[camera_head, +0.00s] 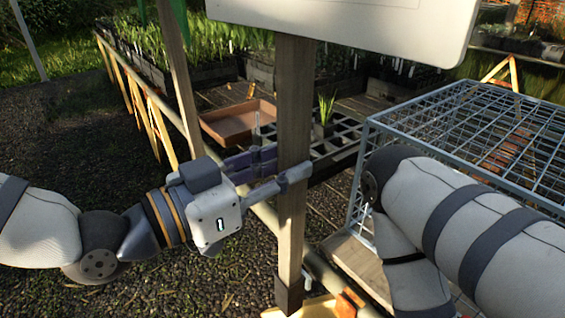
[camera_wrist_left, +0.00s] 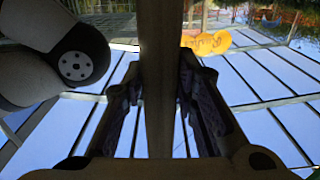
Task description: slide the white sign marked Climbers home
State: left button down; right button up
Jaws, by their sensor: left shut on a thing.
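The white sign (camera_head: 350,18) shows only by its lower part at the top of the head view; no lettering is visible. It is on an upright wooden post (camera_head: 292,100). My left gripper (camera_head: 284,172) comes in from the left and is shut on this post at about mid-height. In the left wrist view the post (camera_wrist_left: 159,80) runs between the two dark fingers of my left gripper (camera_wrist_left: 160,100). The post's foot is in a dark sleeve (camera_head: 289,294) near the bottom of the head view. My right arm shows at the right, but its gripper is out of view.
A grey wire-mesh rack (camera_head: 470,130) stands at the right, close to my right arm. Behind the post are a brown tray (camera_head: 235,122), a black cell tray (camera_head: 335,150) with a small green plant (camera_head: 325,108), and benches of seedlings. Gravel (camera_head: 90,145) lies open at the left.

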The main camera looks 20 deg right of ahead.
pick_arm(q)
jog(key=shift+f, duration=0.55)
jog(key=c, duration=1.2)
grip_release()
jog(key=v, duration=1.2)
